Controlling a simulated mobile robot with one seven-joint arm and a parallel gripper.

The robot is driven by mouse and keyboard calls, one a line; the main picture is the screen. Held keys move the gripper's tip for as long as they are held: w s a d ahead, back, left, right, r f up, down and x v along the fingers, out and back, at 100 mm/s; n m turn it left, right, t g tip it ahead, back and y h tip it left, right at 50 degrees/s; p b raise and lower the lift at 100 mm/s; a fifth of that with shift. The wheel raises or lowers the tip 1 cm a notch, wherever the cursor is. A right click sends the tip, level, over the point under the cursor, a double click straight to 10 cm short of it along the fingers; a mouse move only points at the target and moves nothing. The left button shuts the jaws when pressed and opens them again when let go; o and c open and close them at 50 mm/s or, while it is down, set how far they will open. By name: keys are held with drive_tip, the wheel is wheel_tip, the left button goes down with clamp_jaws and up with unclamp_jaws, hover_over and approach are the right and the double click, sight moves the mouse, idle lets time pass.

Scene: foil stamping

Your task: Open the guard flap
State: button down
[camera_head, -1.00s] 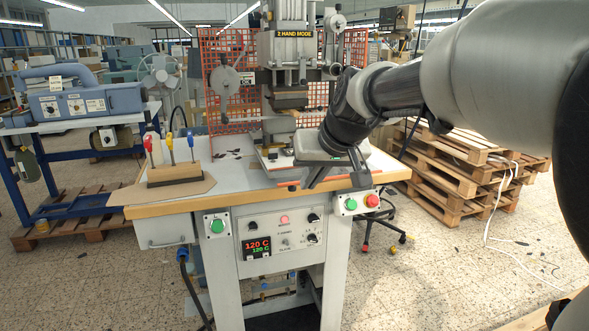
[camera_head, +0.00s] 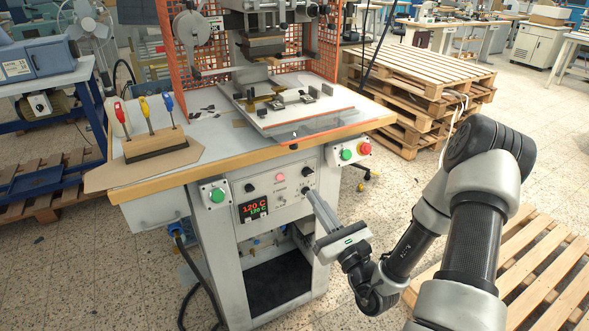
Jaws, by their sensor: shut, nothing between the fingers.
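The foil stamping press (camera_head: 262,45) stands on a table. A clear, orange-edged panel, which looks like the guard flap (camera_head: 318,126), lies nearly flat at the front of the press bed and reaches the table's front edge. The bed behind it is open to view from the front. My gripper (camera_head: 310,195) is below the tabletop, in front of the control panel (camera_head: 275,195). It is shut and empty, with its fingers pointing up and left close to a black knob (camera_head: 307,188). I cannot tell whether they touch the knob. It is apart from the flap.
Orange mesh guards (camera_head: 180,60) flank the press. Green and red buttons (camera_head: 364,147) sit at the table's right front. A wooden holder (camera_head: 154,141) with three coloured-handled tools stands at left. Pallets (camera_head: 415,85) are stacked behind at right; another pallet (camera_head: 530,265) lies near my arm.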

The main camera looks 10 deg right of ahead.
drive_tip(key=w+a+r, duration=0.2)
drive_tip(key=w+r, duration=0.4)
drive_tip(key=w, duration=0.2)
drive_tip(key=shift+w+a+r, duration=0.3)
drive_tip(key=shift+a+r, duration=0.1)
